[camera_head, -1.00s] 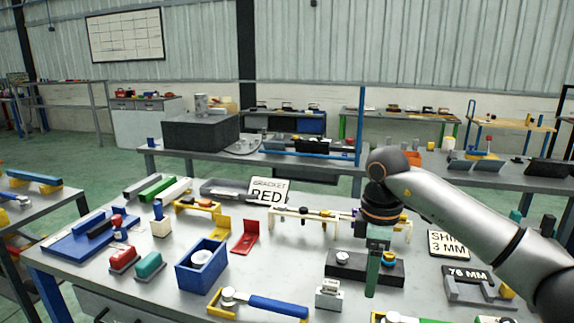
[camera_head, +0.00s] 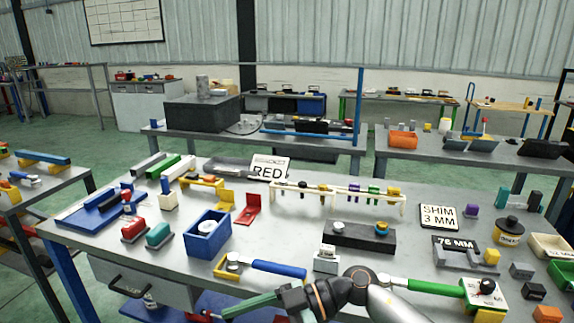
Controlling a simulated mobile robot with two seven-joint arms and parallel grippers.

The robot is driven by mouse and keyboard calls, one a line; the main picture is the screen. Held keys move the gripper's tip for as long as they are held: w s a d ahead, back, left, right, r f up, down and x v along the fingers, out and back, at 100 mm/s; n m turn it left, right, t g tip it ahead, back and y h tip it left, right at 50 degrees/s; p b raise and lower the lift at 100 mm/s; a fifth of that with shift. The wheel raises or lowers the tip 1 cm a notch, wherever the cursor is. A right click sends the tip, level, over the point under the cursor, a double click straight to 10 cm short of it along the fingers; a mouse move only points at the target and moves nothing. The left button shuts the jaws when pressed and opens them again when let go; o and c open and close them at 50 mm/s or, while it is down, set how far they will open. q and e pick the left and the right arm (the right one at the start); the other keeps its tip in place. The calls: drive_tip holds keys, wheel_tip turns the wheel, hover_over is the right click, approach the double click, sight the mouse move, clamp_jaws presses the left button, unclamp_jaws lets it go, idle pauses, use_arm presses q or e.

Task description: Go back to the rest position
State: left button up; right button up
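My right gripper (camera_head: 249,305) shows at the bottom of the head view, in front of the near edge of the table (camera_head: 130,248). Its green fingers point left, and the dark wrist and silver arm link are to their right. I see nothing held in it, but the finger gap cannot be made out. My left gripper is not in view.
The table carries a blue bin (camera_head: 208,236), a blue-handled tool (camera_head: 278,269), a black block (camera_head: 358,237), a rack of coloured parts (camera_head: 337,192) and a green-handled tool (camera_head: 436,287) with a dial. The arm overlaps the table's front edge in the picture.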

drive_tip(key=w+d+f+m+t+h, duration=0.2)
drive_tip(key=d+f+m+t+h, duration=0.4)
drive_tip(key=d+f+m+t, duration=1.05)
drive_tip(key=s+d+f+m+g+h, duration=0.2)
drive_tip(key=s+d+f+h, duration=0.1)
drive_tip(key=s+f, duration=0.3)
drive_tip(key=s+d+f+m+g+h, duration=0.2)
drive_tip(key=s+d+f, duration=0.3)
drive_tip(key=s, duration=0.5)
wheel_tip(320, 180, down, 2)
drive_tip(key=shift+s+f+h, duration=0.15)
drive_tip(key=shift+s+h, duration=0.25)
drive_tip(key=shift+h, duration=0.5)
